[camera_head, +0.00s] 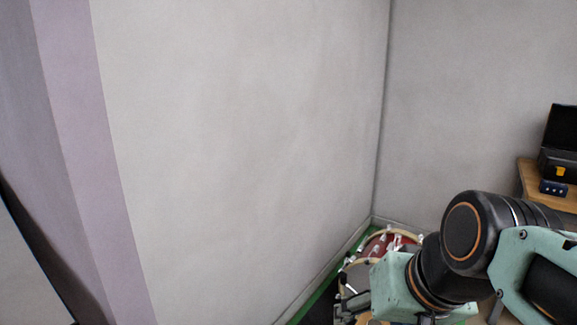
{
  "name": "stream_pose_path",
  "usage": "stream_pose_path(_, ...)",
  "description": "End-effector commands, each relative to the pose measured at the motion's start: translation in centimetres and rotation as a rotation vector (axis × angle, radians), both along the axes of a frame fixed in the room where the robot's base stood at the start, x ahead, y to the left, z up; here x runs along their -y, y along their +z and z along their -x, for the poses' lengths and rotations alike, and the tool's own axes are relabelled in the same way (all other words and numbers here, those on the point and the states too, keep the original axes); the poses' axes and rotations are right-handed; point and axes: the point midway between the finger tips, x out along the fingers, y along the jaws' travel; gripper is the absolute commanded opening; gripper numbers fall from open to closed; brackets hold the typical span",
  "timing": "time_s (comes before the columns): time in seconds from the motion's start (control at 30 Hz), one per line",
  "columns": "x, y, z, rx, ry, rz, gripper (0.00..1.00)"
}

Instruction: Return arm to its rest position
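My arm (470,250), with pale green and black links and orange rings, is folded in the lower right of the head view. It reaches in from the right edge and its lower part runs off the bottom. I cannot make out my gripper's fingers in this view, so whether it holds anything does not show.
A drum set (365,262) stands on the floor in the room's corner, partly hidden behind my arm. A wooden table (527,180) with a black case (558,143) and a small dark blue box (552,187) is at the right. A large pale wall (245,140) fills the middle.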

Motion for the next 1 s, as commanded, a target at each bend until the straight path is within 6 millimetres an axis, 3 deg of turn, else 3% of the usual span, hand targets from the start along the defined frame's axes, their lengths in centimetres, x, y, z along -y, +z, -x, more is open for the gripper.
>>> stream_pose_path(0.13, 1.2, -2.6, 3.1, -0.003, 0.023, 0.194, 0.58)
stream_pose_path(0.2, 1.0, 0.2, 2.7, -0.002, 0.023, 0.176, 0.58)
stream_pose_path(0.37, 1.0, 3.5, 2.7, -0.004, 0.023, 0.172, 0.58)
stream_pose_path(1.0, 1.0, 20.4, 2.7, -0.004, 0.024, 0.169, 0.58)
